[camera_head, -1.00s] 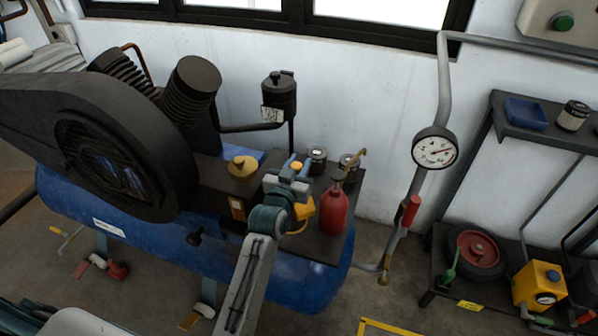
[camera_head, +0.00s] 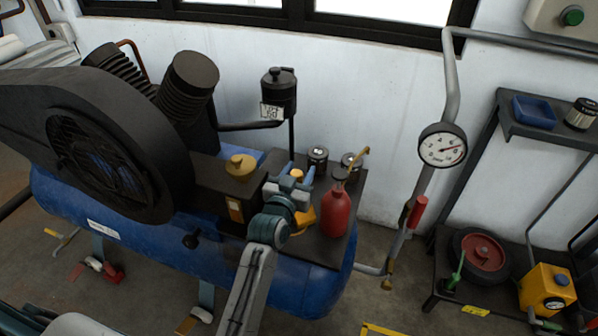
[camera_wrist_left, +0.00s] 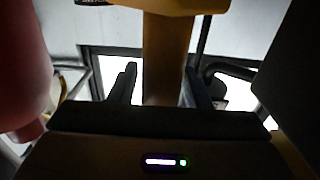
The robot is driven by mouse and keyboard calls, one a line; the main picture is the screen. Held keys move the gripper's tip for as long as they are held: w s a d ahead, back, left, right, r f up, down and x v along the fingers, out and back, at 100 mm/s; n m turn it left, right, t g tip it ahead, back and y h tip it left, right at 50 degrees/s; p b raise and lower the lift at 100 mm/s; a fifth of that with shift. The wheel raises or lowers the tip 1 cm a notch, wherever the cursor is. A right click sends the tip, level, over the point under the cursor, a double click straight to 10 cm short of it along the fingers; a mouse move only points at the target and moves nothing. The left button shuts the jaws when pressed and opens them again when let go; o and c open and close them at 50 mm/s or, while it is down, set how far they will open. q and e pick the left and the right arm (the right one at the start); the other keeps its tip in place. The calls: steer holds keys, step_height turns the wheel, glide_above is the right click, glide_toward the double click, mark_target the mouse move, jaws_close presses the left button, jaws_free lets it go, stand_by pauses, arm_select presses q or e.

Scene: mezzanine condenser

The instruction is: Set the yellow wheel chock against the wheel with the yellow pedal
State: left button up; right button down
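My left gripper (camera_head: 290,190) is above the front of the compressor's deck, left of a red bottle. It is shut on the yellow wheel chock (camera_head: 303,219), whose yellow parts show on both sides of the fingers. In the left wrist view, the chock's yellow slab (camera_wrist_left: 170,5) and its stem lie at the fingers, partly cut off by the frame. The pale wheel (camera_head: 203,314) with the yellow pedal (camera_head: 186,325) is on the floor under the blue tank, at the bottom edge. My right gripper is out of view.
A red chock (camera_head: 115,273) is by another wheel with a red pedal (camera_head: 77,271). The red bottle (camera_head: 336,211) and small tins (camera_head: 318,156) stand on the deck. A pipe with a gauge (camera_head: 442,146) rises at right, beside a shelf rack (camera_head: 440,270).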

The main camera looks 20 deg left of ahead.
arm_select(q)
steer(key=shift+o, duration=0.2)
steer(key=shift+r, duration=0.1)
steer(key=shift+s, duration=0.25)
steer(key=s, duration=1.1)
steer(key=s+a+f+m+g, duration=0.1)
steer(key=s+a+f+g, duration=0.2)
steer(key=s+f+g, duration=0.5)
steer(key=s+f, duration=0.3)
steer(key=s, duration=0.1)
steer(key=shift+s+a+f, duration=0.15)
steer(key=shift+s+a, duration=0.1)
steer(key=shift+s, duration=0.15)
steer(key=shift+o, duration=0.4)
steer(key=s+a+f+g, duration=0.1)
steer(key=s+a+g, duration=0.1)
steer(key=s, duration=0.4)
steer(key=s+a+f+g+y, duration=0.1)
steer(key=s+a+f+g, duration=0.1)
steer(key=s+g, duration=0.2)
steer(key=s, duration=0.2)
steer(key=shift+s+a+f+y, duration=0.15)
steer(key=shift+s+a+y, duration=0.15)
steer(key=shift+s, duration=0.05)
steer(key=shift+w, duration=0.1)
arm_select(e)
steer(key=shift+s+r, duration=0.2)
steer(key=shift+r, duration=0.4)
